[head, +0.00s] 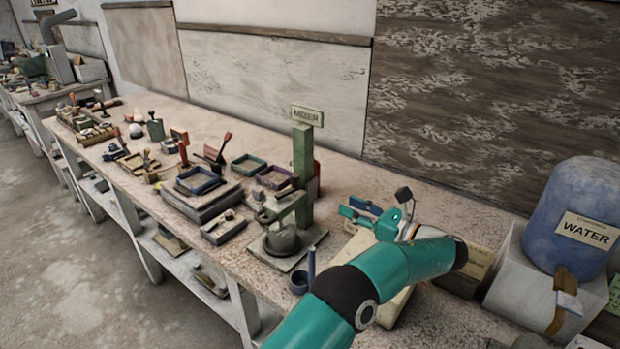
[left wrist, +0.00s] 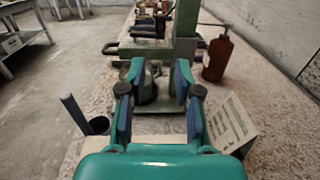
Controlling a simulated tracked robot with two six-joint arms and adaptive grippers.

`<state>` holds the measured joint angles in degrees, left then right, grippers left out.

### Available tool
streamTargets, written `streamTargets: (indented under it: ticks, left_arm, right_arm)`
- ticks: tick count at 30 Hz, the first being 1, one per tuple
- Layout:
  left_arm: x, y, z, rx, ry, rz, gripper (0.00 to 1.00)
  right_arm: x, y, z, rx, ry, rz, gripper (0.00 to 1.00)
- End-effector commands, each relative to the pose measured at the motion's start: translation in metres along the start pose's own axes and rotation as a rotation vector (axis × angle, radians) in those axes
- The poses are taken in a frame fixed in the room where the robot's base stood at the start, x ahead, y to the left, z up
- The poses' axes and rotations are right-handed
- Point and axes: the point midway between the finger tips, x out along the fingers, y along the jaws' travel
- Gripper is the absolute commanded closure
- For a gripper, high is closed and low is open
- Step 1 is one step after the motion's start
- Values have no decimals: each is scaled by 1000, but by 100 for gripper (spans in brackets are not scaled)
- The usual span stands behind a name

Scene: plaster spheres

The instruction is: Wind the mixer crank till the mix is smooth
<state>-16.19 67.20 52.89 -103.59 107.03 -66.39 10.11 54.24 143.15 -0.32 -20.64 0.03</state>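The mixer stands on the bench, with a green column (head: 302,180) on a square base plate and a grey-green pot (head: 283,241) below. A bent green arm (head: 287,207) reaches from the column over the pot and looks like the crank. The mix inside the pot cannot be seen. My left gripper (head: 362,212) is to the right of the column in the head view, apart from it. In the left wrist view, its blue-padded fingers (left wrist: 160,75) are spread with nothing held, and the pot (left wrist: 148,90) shows beyond and between them. My right gripper is not in view.
A dark cup with an upright handle (head: 300,283) stands near the bench's front edge. Trays (head: 198,180) and tools crowd the bench left of the mixer. A red bottle (left wrist: 217,58) stands beside the column. A blue water drum (head: 570,220) is at the right.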

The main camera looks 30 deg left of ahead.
Motion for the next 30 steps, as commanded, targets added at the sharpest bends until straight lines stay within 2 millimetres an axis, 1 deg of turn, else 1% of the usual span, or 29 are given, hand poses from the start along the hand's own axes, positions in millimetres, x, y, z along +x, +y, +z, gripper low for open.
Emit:
streamTargets:
  ticks: [5, 8, 15, 21, 24, 27, 30]
  left_arm:
    - [17, -2, 1, 1, 0, -5, 67]
    - [35, -3, 2, 2, 1, -5, 67]
    - [87, -4, 2, 2, 1, -5, 67]
    - [126, -4, 1, 2, 1, -7, 67]
    - [141, -5, 1, 1, 1, -8, 67]
    - [151, -5, 0, 2, 1, -9, 67]
    - [157, -6, 0, 1, 1, -10, 67]
  right_arm:
    - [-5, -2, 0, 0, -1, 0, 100]
    - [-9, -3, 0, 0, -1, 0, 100]
    - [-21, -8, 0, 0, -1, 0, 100]
    - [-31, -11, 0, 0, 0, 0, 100]
    - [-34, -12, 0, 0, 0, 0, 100]
    - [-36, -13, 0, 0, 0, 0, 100]
    - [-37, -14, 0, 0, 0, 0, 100]
